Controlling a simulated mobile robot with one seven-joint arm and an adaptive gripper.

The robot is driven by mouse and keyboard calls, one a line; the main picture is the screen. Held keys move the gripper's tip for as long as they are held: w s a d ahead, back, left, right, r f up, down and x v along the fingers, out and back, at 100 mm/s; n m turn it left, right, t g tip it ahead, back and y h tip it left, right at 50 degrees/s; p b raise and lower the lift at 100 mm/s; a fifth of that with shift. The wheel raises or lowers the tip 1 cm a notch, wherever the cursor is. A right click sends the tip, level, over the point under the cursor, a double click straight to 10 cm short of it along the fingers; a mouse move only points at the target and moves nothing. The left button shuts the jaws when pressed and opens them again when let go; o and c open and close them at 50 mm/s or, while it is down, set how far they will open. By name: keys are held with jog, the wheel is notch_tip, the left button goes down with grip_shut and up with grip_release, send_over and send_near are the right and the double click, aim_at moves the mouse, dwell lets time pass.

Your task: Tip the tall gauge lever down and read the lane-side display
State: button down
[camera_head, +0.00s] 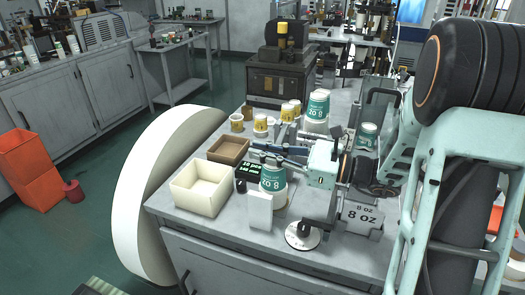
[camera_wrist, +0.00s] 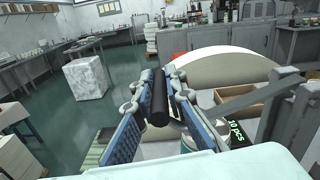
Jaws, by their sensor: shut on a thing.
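My gripper (camera_wrist: 160,84) is shut on the black grip of the gauge lever (camera_wrist: 158,104), which stands between its blue fingers in the wrist view. In the head view my gripper (camera_head: 268,151) reaches left over the bench, and the lever is hard to make out behind the fingers and cups. The small black display (camera_head: 248,172) with green characters sits below the gripper, beside the cream box. In the wrist view the display (camera_wrist: 238,130) reads "10 pcs", tilted, at the lower right.
A cream box (camera_head: 186,190) and a brown tray (camera_head: 222,150) stand left of the display. A green-and-white cup stack (camera_head: 273,179) stands close below my gripper. A white block (camera_head: 259,211) and an "8 oz" sign (camera_head: 362,214) stand at the front. Several small cups stand behind.

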dwell(0.3)
notch_tip(320, 180, up, 2)
jog(key=p, duration=0.1)
jog(key=m+p, duration=0.1)
jog(key=p, duration=0.1)
jog(key=shift+w+r+m, duration=0.15)
jog(key=shift+r+m, duration=0.05)
jog(key=shift+m, duration=0.1)
jog(key=w+d+r+p, duration=0.2)
jog(key=w+r+p, duration=0.2)
jog(key=r+p, duration=0.2)
jog(key=shift+w+r, duration=0.25)
jog(key=shift+r, duration=0.4)
jog(key=shift+d, duration=0.1)
